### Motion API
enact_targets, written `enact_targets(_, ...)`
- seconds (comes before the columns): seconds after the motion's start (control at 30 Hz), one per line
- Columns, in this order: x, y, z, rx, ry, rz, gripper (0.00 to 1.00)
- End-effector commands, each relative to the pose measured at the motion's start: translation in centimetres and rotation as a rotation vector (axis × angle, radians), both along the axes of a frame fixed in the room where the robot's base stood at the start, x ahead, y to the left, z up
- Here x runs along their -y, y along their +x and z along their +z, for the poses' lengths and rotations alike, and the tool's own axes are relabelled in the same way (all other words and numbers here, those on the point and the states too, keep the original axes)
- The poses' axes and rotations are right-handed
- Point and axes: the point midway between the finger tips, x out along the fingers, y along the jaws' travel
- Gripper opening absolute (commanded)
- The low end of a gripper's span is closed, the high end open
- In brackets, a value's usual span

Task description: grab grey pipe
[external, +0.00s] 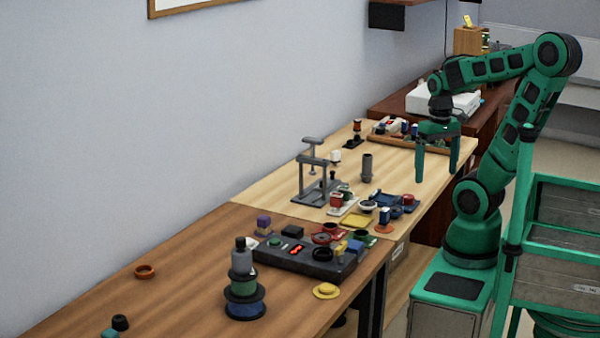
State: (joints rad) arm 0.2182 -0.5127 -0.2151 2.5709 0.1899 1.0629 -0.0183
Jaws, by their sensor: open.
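A small grey pipe (367,168) stands upright on the light wooden table (290,190), right of a grey press-like stand. My gripper (435,178) is green, points down and is open, with a wide gap between its two fingers. It hangs to the right of the pipe, apart from it, near the table's right edge. Nothing shows between the fingers. From this one view I cannot tell exactly how high the fingertips are above the table.
The grey press stand (318,180) is left of the pipe. Small coloured parts, including a blue tray (388,199) and a yellow plate (357,219), lie in front. A wooden-edged tray (410,143) is behind. A black control box (300,257) sits on the darker table.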

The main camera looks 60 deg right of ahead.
Motion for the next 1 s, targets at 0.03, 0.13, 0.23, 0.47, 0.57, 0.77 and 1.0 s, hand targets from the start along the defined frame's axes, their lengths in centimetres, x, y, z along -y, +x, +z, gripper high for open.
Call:
enact_targets(0.03,0.0,0.2,-0.1,-0.001,0.0,-0.001,0.83)
enact_targets(0.13,0.0,1.3,-0.5,-0.016,-0.001,-0.001,0.59)
enact_targets(0.23,0.0,1.3,-0.5,-0.014,0.0,-0.001,0.49)
enact_targets(0.47,0.1,0.9,-0.3,-0.011,0.0,0.0,0.49)
enact_targets(0.57,0.0,0.0,0.6,0.004,-0.001,-0.002,0.49)
enact_targets(0.77,0.1,0.1,3.5,0.006,-0.002,-0.001,0.49)
enact_targets(1.0,0.8,1.4,4.6,0.032,-0.016,0.019,0.49)
